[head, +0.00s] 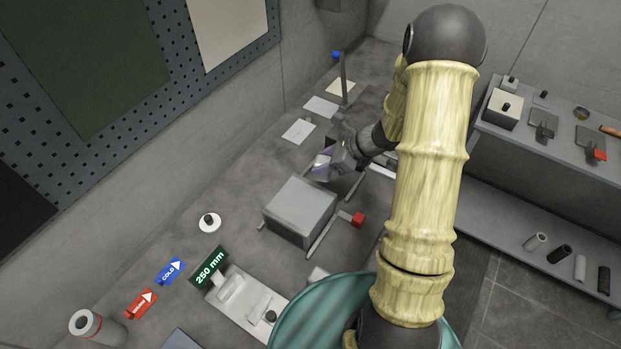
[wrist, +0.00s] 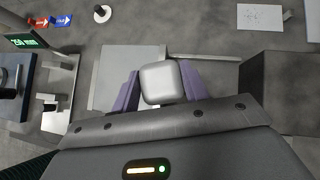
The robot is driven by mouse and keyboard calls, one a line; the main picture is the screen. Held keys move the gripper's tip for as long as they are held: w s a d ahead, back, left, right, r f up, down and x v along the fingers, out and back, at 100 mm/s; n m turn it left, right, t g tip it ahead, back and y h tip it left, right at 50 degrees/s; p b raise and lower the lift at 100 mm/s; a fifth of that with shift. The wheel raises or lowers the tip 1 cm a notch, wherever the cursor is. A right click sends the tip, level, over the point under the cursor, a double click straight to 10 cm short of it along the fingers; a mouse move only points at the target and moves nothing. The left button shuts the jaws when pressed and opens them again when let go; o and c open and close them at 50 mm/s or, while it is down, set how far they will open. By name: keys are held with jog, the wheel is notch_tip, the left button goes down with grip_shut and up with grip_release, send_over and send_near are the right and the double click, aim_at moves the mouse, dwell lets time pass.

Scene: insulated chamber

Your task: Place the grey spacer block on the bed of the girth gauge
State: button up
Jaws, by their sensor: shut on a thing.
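My gripper (head: 322,167) is at the middle of the bench in the head view, beyond the large grey box. In the wrist view its two purple fingers (wrist: 160,88) are shut on the light grey spacer block (wrist: 165,82), which has rounded edges. The fingers hide the block's sides. The girth gauge (head: 245,301) stands at the near end of the bench, with a pale bed and a green "250 mm" display (head: 209,267). In the wrist view the gauge (wrist: 62,78) is at the left, apart from the block. My arm and a teal shape hide part of its surroundings.
The large grey box (head: 300,208) with rails and a red knob (head: 357,219) lies between my gripper and the gauge. A white round piece (head: 210,222), a blue COLD marker (head: 170,270) and a red marker (head: 141,303) lie along the wall. A shelf (head: 540,125) stands right.

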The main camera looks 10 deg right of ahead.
jog(key=w+d+f+m, duration=0.1)
jog(key=w+d+m+t+h, duration=0.1)
jog(key=w+f+m+t+b, duration=0.1)
jog(key=w, duration=0.1)
jog(key=shift+d+f, duration=0.35)
jog(key=shift+d, duration=0.05)
notch_tip(320, 180, down, 9)
jog(key=shift+f+p, duration=0.1)
jog(key=shift+p, duration=0.9)
jog(key=shift+f, duration=0.4)
jog(key=shift+f, duration=0.2)
